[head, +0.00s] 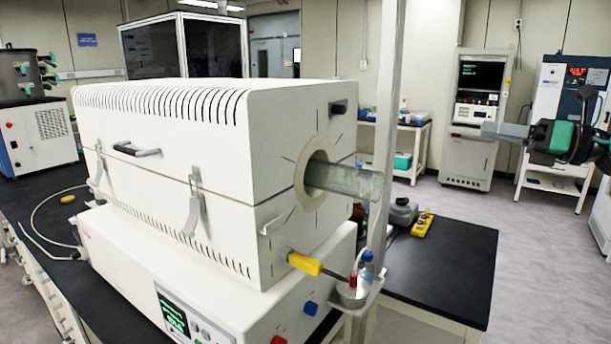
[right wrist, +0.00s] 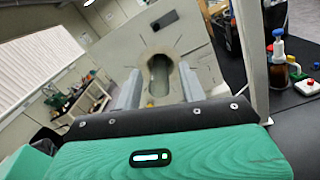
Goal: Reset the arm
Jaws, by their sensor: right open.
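My right gripper (head: 492,130) is at the right of the head view, its grey fingers pointing left toward the furnace. It hangs in the air well apart from the glass tube (head: 345,181), which sticks out of the round collar on the white tube furnace (head: 255,130). In the right wrist view the two fingers of my right gripper (right wrist: 160,88) stand apart with nothing held. The furnace end face (right wrist: 190,45) and the tube (right wrist: 158,75) show beyond the gap. My left gripper is not in view.
The black bench (head: 450,265) is mostly bare at right. White cabinets (head: 470,155) stand behind, with open floor between.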

